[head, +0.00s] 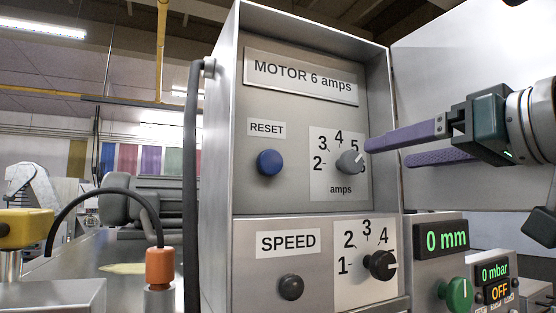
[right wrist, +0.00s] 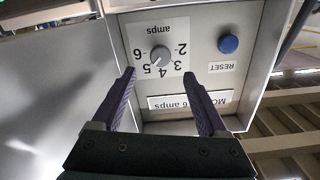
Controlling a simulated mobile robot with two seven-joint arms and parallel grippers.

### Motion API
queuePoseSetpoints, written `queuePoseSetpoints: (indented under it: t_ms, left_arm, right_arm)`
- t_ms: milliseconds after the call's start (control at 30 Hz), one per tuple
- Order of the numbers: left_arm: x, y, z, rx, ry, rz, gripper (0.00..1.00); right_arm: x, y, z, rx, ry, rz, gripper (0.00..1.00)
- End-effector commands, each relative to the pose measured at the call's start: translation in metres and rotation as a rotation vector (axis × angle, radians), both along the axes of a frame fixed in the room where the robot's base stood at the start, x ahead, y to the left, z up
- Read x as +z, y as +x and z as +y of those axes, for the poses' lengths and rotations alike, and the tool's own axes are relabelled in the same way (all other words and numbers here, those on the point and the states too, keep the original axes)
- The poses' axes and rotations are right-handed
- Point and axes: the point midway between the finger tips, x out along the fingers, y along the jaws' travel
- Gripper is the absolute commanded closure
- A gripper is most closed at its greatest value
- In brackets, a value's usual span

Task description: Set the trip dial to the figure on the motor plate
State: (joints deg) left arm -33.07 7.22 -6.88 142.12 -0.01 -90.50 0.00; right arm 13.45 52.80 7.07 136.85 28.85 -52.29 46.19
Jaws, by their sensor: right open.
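The motor plate (head: 300,77) reads "MOTOR 6 amps" at the top of the open grey box; it is upside down in the right wrist view (right wrist: 190,102). The trip dial (head: 349,162) is a grey knob on a white amps scale (head: 322,180) marked 2 to 6. Its white pointer is toward the 5; the dial also shows in the right wrist view (right wrist: 160,55). My right gripper (head: 388,153) is open and empty, its purple fingers reaching in from the right. In the right wrist view its fingertips (right wrist: 160,74) are spread, short of the dial. My left gripper is out of view.
A blue RESET button (head: 269,162) is left of the dial. Below are a black SPEED knob (head: 380,265) and a dark button (head: 290,287). The box's open door (head: 470,50) stands on the right, beside my arm. A green knob (head: 458,295) is at lower right.

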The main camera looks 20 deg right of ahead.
Motion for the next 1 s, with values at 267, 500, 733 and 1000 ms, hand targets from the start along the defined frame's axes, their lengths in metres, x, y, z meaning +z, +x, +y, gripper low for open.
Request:
queuePoseSetpoints:
  t_ms: [267,500,733,1000]
  left_arm:
    - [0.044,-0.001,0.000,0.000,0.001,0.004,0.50]
    - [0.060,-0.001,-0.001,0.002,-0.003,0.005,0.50]
    - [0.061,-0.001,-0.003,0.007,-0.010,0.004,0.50]
    - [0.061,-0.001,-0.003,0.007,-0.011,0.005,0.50]
  right_arm:
    - [0.007,0.051,0.007,-0.001,0.003,0.003,0.23]
    - [0.003,0.078,0.011,-0.001,-0.001,0.002,0.23]
    - [-0.001,0.084,0.013,0.001,-0.003,0.001,0.23]
    - [-0.001,0.084,0.013,0.000,-0.003,0.002,0.36]
